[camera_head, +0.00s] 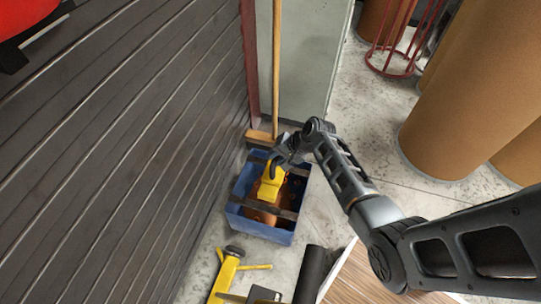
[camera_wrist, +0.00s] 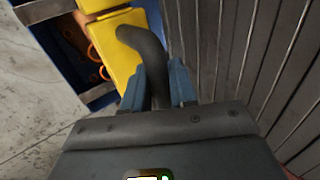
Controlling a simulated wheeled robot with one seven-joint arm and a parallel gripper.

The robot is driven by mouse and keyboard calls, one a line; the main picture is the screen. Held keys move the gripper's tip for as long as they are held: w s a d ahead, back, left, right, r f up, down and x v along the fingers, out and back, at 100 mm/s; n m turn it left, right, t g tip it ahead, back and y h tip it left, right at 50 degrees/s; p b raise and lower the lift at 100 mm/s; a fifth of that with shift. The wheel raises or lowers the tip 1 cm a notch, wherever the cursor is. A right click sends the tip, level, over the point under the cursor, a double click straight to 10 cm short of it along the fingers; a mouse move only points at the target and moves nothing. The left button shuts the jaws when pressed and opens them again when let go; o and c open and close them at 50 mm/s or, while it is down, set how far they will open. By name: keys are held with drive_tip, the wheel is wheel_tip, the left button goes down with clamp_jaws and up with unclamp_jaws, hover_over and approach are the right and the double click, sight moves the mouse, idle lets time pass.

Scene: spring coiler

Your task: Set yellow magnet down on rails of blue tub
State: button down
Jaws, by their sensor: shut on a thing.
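The yellow magnet (camera_head: 270,187) is over the middle of the blue tub (camera_head: 258,229) in the head view. Its yellow body (camera_wrist: 116,50) and dark curved handle (camera_wrist: 147,45) show in the wrist view. My gripper (camera_head: 277,165) is above the magnet, shut on that handle; the fingers (camera_wrist: 157,82) stand either side of it. Two dark rails cross the tub; the near rail (camera_head: 262,208) and one rail in the wrist view (camera_wrist: 40,10) are plain. The magnet spans toward both rails. I cannot tell whether it touches them. Orange-brown coils (camera_wrist: 95,50) lie inside the tub.
A dark slatted wall (camera_head: 130,130) rises close along the tub's left. A wooden-handled broom (camera_head: 277,70) stands behind it. A yellow tool (camera_head: 226,272) and a black cylinder (camera_head: 313,272) are in front. Large brown drums (camera_head: 465,100) stand right; the floor between is clear.

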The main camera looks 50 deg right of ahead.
sight(280, 168)
drive_tip(key=shift+w+f+b, duration=0.1)
drive_tip(key=shift+f+b, duration=4.15)
drive_tip(key=shift+b, duration=0.1)
drive_tip(key=shift+f+b, duration=0.7)
drive_tip(key=shift+f, duration=0.35)
drive_tip(key=shift+f+b, duration=0.4)
drive_tip(key=shift+f, duration=0.15)
drive_tip(key=c, duration=0.8)
unclamp_jaws()
drive_tip(key=shift+c, duration=0.2)
drive_tip(key=shift+f, duration=0.15)
drive_tip(key=p+v, duration=0.3)
drive_tip(key=v, duration=0.5)
